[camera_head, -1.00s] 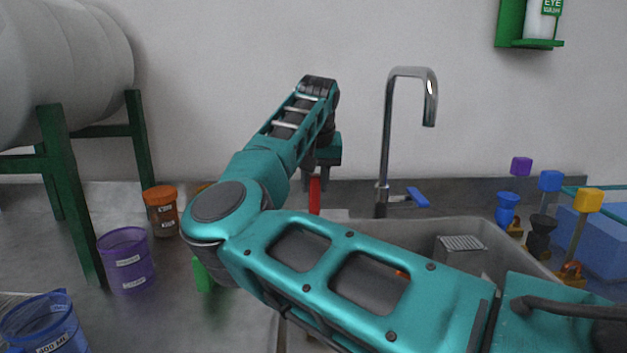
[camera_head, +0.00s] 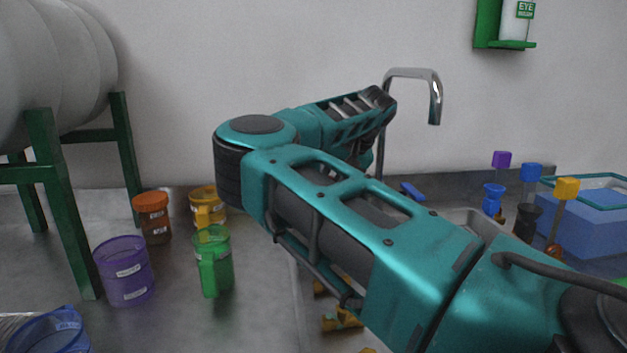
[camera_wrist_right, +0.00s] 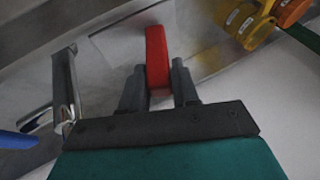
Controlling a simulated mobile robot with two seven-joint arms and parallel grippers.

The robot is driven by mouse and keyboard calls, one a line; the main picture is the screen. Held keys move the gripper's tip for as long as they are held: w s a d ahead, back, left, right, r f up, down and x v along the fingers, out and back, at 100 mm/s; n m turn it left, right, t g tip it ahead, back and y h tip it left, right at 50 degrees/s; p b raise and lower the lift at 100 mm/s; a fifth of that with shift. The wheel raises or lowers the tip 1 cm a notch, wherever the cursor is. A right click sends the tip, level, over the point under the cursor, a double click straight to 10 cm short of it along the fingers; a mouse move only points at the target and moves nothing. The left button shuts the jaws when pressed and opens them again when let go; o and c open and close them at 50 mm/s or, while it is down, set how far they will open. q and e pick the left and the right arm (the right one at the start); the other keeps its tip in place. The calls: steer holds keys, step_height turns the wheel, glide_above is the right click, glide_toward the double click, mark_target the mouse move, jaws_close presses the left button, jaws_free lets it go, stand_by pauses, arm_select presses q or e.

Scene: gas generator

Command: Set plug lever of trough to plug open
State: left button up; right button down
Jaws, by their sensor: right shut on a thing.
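The red plug lever (camera_wrist_right: 157,58) shows in the right wrist view as a short red bar. My right gripper (camera_wrist_right: 158,80) has one finger on each side of it and is shut on it. In the head view my right arm comes in from the right and hides the lever and the fingertips. The trough (camera_head: 462,216) is mostly behind this arm; only its rim at the back right and some of its left side show. My left gripper is in neither view.
A chrome tap (camera_head: 436,95) with a blue handle (camera_head: 411,192) stands behind the trough. Left of it are green (camera_head: 214,265), yellow (camera_head: 207,208), orange (camera_head: 153,215) and purple (camera_head: 124,270) cups. A blue bin (camera_head: 585,230) is at the right. Yellow pieces (camera_head: 342,319) lie below my arm.

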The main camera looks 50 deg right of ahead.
steer(key=shift+s+d+f+t+y, duration=0.2)
steer(key=shift+s+d+t+y, duration=0.15)
steer(key=shift+d+t+y, duration=0.25)
steer(key=shift+s+d+f+m+t+y, duration=0.45)
steer(key=shift+f+m+t+y, duration=0.1)
steer(key=shift+t+y, duration=0.4)
steer(key=shift+s+d+f+t+y, duration=0.15)
steer(key=shift+f+t+y, duration=0.1)
steer(key=shift+f+t, duration=0.1)
steer(key=c, duration=0.9)
jaws_free()
